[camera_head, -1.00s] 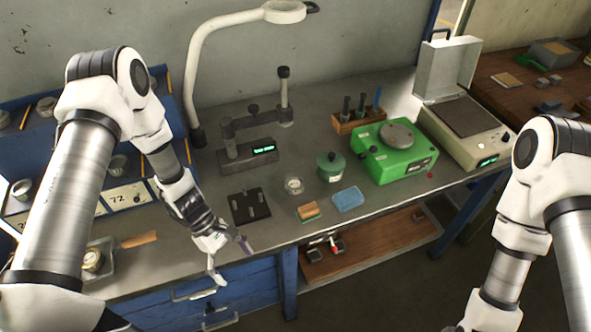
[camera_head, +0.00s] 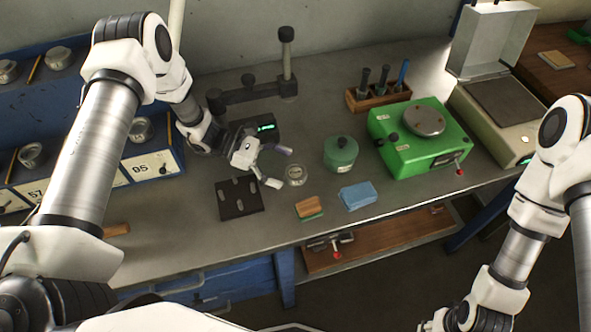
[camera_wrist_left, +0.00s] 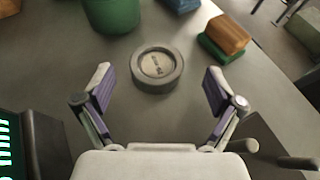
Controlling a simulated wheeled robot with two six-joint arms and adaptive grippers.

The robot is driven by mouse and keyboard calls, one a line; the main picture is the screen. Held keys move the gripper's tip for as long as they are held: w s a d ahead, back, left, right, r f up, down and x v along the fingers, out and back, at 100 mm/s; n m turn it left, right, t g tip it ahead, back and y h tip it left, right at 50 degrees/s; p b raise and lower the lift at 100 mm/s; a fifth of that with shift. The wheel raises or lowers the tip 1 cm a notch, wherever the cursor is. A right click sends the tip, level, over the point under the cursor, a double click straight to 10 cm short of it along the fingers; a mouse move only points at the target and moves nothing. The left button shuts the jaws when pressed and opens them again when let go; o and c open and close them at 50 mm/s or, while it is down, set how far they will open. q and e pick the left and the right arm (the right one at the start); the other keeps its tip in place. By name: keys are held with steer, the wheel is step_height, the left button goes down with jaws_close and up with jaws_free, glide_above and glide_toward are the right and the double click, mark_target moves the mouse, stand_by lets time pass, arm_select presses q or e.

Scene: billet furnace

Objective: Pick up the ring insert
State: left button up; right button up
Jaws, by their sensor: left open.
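The ring insert (camera_head: 296,174) is a small round grey piece with a pale, marked centre, lying on the grey bench. In the left wrist view the ring insert (camera_wrist_left: 157,69) sits ahead of and between the two fingers, apart from both. My left gripper (camera_head: 277,167) is open and empty, just left of the ring insert in the head view. In the left wrist view my left gripper (camera_wrist_left: 159,88) shows purple-padded fingers spread wide. My right arm comes in at the right of the head view, and its gripper fingers cannot be made out.
A green jar (camera_head: 341,153) stands right of the ring. A wooden-topped brush (camera_head: 309,206) and a blue sponge (camera_head: 357,195) lie near the front edge. A black plate (camera_head: 240,198) lies to the left. A stand with a green display (camera_head: 266,128) is behind the gripper.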

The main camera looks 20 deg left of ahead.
mark_target(293, 171)
arm_select(q)
steer(key=x, duration=0.1)
steer(key=p+x, duration=0.1)
steer(key=x, duration=0.2)
steer(key=shift+w+a+f, duration=0.1)
steer(key=shift+w+f, duration=0.05)
steer(key=shift+w, duration=0.1)
steer(key=shift+s, duration=0.15)
steer(key=c, duration=1.8)
steer(key=shift+o, duration=0.2)
